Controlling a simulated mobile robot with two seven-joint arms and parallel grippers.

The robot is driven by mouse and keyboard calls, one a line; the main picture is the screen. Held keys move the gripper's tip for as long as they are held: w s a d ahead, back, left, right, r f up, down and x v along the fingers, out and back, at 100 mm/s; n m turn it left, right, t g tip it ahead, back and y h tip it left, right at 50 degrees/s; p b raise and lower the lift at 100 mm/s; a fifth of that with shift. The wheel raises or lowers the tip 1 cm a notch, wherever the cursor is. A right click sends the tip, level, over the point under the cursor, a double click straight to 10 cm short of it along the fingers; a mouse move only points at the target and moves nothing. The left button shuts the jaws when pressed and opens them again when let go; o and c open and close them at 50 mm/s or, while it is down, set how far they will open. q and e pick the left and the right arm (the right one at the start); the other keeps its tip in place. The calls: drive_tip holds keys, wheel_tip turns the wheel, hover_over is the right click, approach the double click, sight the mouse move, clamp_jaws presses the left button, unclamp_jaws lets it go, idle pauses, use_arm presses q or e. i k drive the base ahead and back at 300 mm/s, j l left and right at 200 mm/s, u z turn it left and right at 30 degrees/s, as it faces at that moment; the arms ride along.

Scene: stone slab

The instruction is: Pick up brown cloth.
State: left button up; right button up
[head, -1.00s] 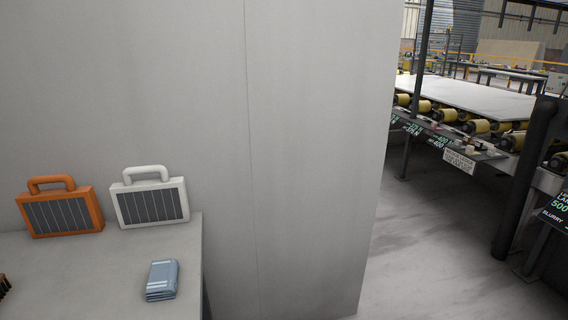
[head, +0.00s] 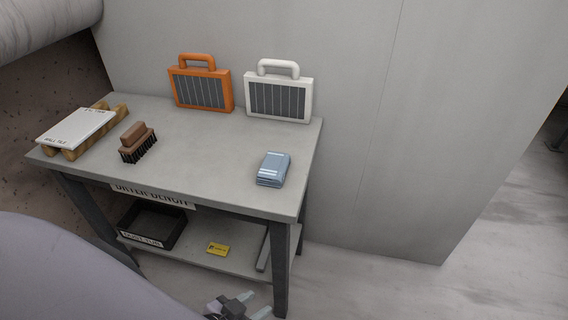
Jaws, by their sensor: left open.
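A folded cloth (head: 273,169) lies on the right part of the grey bench top (head: 215,160) in the head view. It looks light blue with pale stripes, not brown; no brown cloth shows. My left gripper (head: 254,304) is at the bottom edge of the view, in front of the bench and apart from the cloth. Its fingers are spread and nothing shows between them; part of it is cut off by the frame. My right gripper is not in view.
A brown brush (head: 138,143) and a white tile on a wooden rack (head: 78,128) are at the bench's left. Orange (head: 201,88) and white (head: 278,97) handled panels stand at the back. A lower shelf holds a black tray (head: 152,226) and yellow card (head: 218,249).

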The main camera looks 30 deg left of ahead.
sight(272, 172)
drive_tip(key=i+l, duration=0.6)
drive_tip(key=i+l+u, duration=0.5)
drive_tip(key=k+u, duration=0.1)
drive_tip(key=u, duration=1.2)
